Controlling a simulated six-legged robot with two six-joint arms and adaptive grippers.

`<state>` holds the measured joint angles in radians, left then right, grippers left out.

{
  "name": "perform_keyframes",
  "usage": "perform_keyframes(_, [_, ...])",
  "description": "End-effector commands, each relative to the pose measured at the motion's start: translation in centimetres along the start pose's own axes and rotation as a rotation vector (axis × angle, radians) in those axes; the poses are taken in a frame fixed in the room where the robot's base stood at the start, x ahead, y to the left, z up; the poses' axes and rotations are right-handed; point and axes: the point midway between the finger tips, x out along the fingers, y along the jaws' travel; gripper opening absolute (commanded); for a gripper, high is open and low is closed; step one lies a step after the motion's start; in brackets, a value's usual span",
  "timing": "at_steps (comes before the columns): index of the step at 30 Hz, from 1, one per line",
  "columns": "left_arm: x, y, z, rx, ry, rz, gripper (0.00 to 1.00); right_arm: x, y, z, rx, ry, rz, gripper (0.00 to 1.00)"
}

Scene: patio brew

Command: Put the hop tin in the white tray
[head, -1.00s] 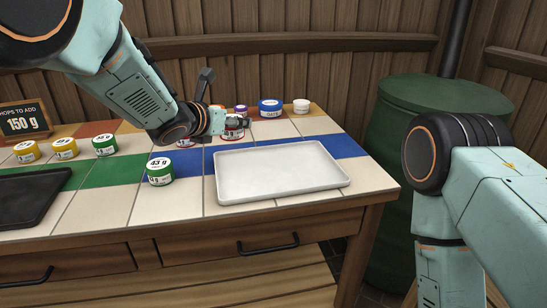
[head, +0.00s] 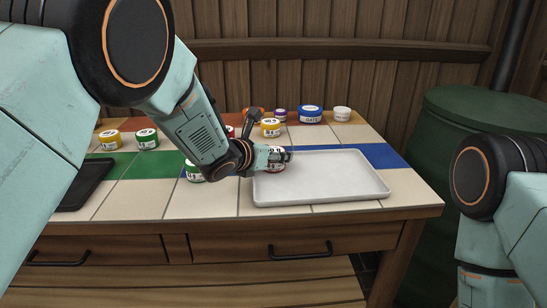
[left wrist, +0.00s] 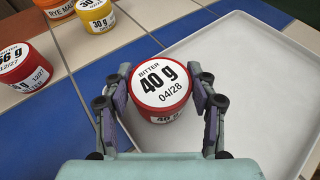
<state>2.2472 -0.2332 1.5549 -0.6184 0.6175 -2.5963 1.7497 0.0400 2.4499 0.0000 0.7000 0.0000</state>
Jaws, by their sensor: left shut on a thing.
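My left gripper (head: 284,157) is shut on a red hop tin (head: 274,166) with a white lid. In the left wrist view the tin (left wrist: 160,85) reads "BITTER 40 g 04/28" and sits between both fingers (left wrist: 160,100). The white tray (head: 340,190) lies on the tiled table, and the held tin is at its left inner side, seen over the tray's left part. The tray (left wrist: 240,50) fills the right of the left wrist view. Whether the tin touches the tray floor I cannot tell. My right gripper is out of view; only its arm shows at right.
A green tin (head: 194,173) stands left of my gripper. A red tin (left wrist: 22,68) and a yellow tin (left wrist: 95,16) stand behind. Blue (head: 311,115) and white (head: 342,114) tins line the back. A dark tray (head: 85,185) lies left. Most of the white tray is bare.

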Motion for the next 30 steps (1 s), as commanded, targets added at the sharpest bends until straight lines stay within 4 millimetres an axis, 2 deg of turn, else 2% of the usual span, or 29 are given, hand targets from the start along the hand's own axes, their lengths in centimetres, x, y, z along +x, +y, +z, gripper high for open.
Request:
perform_keyframes(13, [0.16,0.03,-0.29,0.001,-0.003,0.000,0.26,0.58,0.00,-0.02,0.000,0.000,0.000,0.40])
perform_keyframes(14, [0.13,0.02,-0.24,0.001,-0.002,0.000,0.60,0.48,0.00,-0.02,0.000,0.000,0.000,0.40])
perform_keyframes(15, [0.12,0.02,-0.21,0.001,-0.002,0.000,0.63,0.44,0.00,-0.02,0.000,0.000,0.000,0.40])
perform_keyframes(21, [0.11,0.02,-0.16,0.001,-0.002,0.000,0.80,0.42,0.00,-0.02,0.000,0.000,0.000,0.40])
perform_keyframes(30, [0.10,0.01,-0.13,0.001,-0.002,0.000,0.80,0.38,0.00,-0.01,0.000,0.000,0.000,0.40])
